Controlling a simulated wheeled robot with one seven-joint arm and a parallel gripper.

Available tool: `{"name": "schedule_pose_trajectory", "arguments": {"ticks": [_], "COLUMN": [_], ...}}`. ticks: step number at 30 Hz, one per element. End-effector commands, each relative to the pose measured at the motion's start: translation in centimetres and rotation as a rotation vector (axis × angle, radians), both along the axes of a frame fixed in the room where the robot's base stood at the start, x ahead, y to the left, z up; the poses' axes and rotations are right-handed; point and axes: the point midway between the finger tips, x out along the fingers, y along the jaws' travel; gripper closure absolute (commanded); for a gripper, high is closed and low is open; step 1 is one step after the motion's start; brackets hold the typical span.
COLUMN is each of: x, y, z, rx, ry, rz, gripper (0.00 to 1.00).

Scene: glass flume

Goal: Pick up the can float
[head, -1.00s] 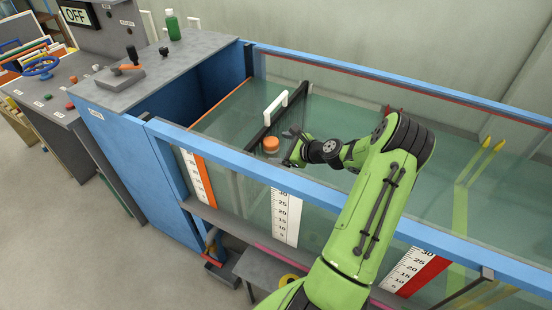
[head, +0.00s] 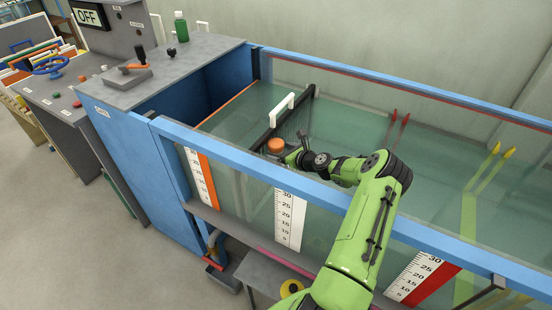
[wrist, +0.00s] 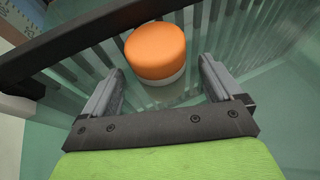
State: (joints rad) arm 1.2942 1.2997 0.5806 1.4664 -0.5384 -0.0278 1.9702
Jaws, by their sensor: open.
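The can float is a short round can with an orange top (wrist: 155,50) and a pale lower band. It sits in the water of the glass flume, close against a dark slatted rack. The float also shows in the head view (head: 276,145), at the left of my gripper. My gripper (wrist: 160,80) is open and empty, with its two grey fingers apart. In the wrist view the float lies just beyond the fingertips, roughly centred between them. In the head view my gripper (head: 285,154) is right beside the float, and its fingers are partly hard to make out.
The dark rack (wrist: 75,50) with a white handle (head: 281,109) stands behind the float. The blue front rail (head: 250,165) and glass wall run under my arm. Yellow rods (head: 484,165) and red rods (head: 399,130) stand to the right. Open water lies between.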

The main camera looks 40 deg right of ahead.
Motion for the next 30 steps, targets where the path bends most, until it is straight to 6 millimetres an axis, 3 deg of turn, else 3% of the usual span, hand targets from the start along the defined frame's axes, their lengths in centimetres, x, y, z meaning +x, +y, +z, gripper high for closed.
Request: {"name": "schedule_pose_trajectory", "arguments": {"ticks": [3, 9, 23, 30], "x": [1.3, 1.4, 1.38, 1.38], "y": [0.01, -0.01, -0.02, -0.03], "z": [-0.59, -0.55, -0.45, -0.18], "rx": [0.0, 0.0, -0.001, -0.002], "ry": [-0.001, 0.0, -0.002, -0.001], "rz": [0.0, -0.001, -0.001, 0.0], "gripper": [0.07, 0.07, 0.76, 0.77]}}
